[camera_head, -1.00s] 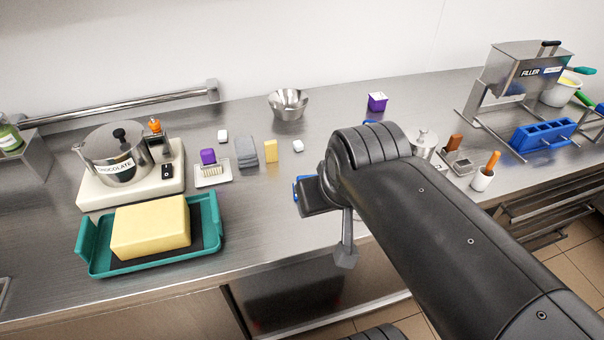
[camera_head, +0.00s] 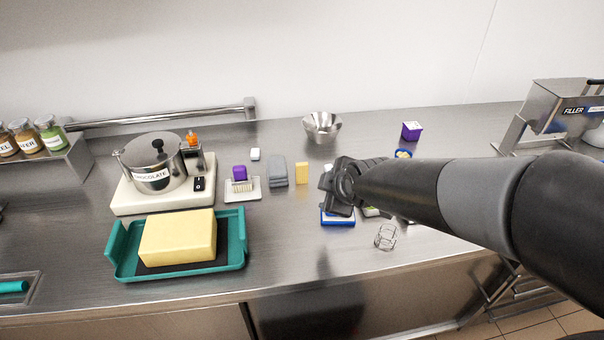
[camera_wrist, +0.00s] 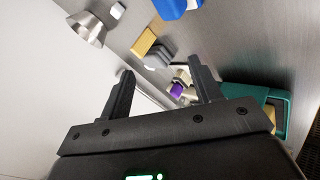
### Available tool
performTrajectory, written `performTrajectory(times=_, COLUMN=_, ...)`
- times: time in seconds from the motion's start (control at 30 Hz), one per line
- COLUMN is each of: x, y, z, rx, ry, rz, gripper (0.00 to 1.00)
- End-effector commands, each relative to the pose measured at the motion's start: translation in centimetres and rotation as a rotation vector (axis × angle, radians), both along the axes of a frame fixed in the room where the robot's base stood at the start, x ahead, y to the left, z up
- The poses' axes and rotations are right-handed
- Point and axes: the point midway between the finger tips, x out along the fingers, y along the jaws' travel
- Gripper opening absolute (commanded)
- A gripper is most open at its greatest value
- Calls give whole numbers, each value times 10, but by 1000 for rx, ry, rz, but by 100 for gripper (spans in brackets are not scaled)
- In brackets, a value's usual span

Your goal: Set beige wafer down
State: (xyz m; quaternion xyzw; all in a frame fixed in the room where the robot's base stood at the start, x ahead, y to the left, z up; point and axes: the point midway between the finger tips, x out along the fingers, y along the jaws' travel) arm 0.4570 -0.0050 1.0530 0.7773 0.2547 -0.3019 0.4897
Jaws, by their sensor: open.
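My gripper (camera_head: 342,188) is over the counter right of centre in the head view, its fingertips hard to make out there. In the wrist view my gripper (camera_wrist: 162,80) has its two fingers spread apart, with nothing held between them. A small upright yellow-beige block (camera_head: 302,173) stands on the counter left of my gripper, apart from it; it also shows in the wrist view (camera_wrist: 144,42). I cannot tell whether it is the beige wafer. No other piece is clearly a wafer. A blue-edged item (camera_head: 338,218) lies just below my gripper, partly hidden.
A teal tray (camera_head: 236,262) holds a large yellow block. A wire holder (camera_head: 386,236) stands near the front edge. A metal bowl (camera_head: 322,125) is behind.

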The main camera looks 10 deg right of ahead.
Motion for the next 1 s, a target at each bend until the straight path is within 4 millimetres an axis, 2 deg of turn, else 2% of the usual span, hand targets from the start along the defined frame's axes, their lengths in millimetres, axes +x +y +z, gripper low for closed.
performTrajectory(times=0.1, x=28, y=8, z=-20, rx=-207, ry=-85, rz=198, gripper=58)
performTrajectory(times=0.4, x=79, y=27, z=-45, rx=-830, ry=-329, rz=661, gripper=58)
performTrajectory(times=0.5, x=87, y=30, z=-53, rx=-1022, ry=-371, rz=770, gripper=58)
performTrajectory(times=0.73, x=91, y=24, z=-65, rx=-1340, ry=-376, rz=912, gripper=58)
performTrajectory(times=1.0, x=93, y=23, z=-55, rx=-1644, ry=-391, rz=1018, gripper=58)
